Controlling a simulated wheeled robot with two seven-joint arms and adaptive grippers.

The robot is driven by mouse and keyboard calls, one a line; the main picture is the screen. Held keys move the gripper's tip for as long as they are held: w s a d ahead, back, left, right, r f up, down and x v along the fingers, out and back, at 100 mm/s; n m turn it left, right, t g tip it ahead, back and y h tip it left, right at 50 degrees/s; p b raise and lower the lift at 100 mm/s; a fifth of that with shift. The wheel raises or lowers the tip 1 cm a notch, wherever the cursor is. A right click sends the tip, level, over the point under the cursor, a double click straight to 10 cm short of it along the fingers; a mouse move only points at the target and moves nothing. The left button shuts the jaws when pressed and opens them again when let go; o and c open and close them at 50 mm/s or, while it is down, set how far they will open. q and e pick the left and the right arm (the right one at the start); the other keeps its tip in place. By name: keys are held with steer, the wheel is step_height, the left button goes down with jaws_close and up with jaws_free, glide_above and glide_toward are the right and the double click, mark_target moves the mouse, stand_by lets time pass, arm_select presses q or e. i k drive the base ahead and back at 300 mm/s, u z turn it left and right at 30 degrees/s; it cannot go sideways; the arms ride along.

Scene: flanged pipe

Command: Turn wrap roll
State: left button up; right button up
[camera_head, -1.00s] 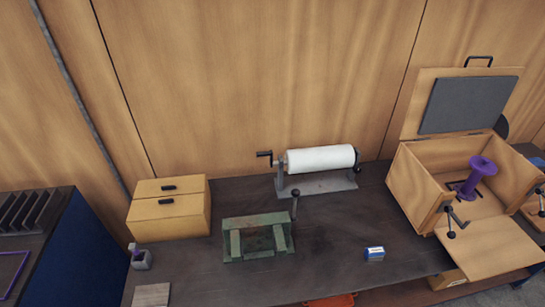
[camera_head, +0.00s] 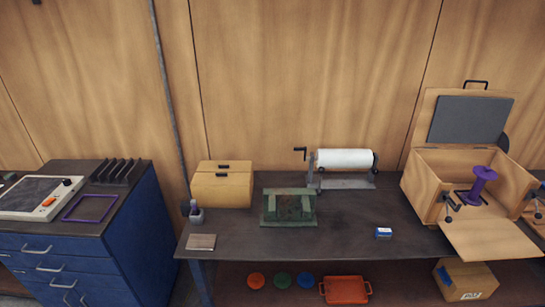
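The white wrap roll (camera_head: 345,158) lies horizontally on a grey stand (camera_head: 345,183) near the back of the dark workbench (camera_head: 345,222). A black crank handle (camera_head: 301,152) is at its left end, and a dark knob is at its right end. Nothing touches the roll or the crank. Neither of my grippers shows in the head view.
A green fixture (camera_head: 289,207) stands left of the stand, with a wooden drawer box (camera_head: 222,185) beyond it. A small blue-white box (camera_head: 383,233) lies near the front edge. An open wooden case (camera_head: 424,186) holding a purple flanged pipe (camera_head: 477,185) is right. A blue cabinet (camera_head: 140,235) stands left.

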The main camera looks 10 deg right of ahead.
mark_target(354, 158)
steer(key=u, duration=0.75)
steer(key=i, duration=1.1)
steer(key=z, duration=0.1)
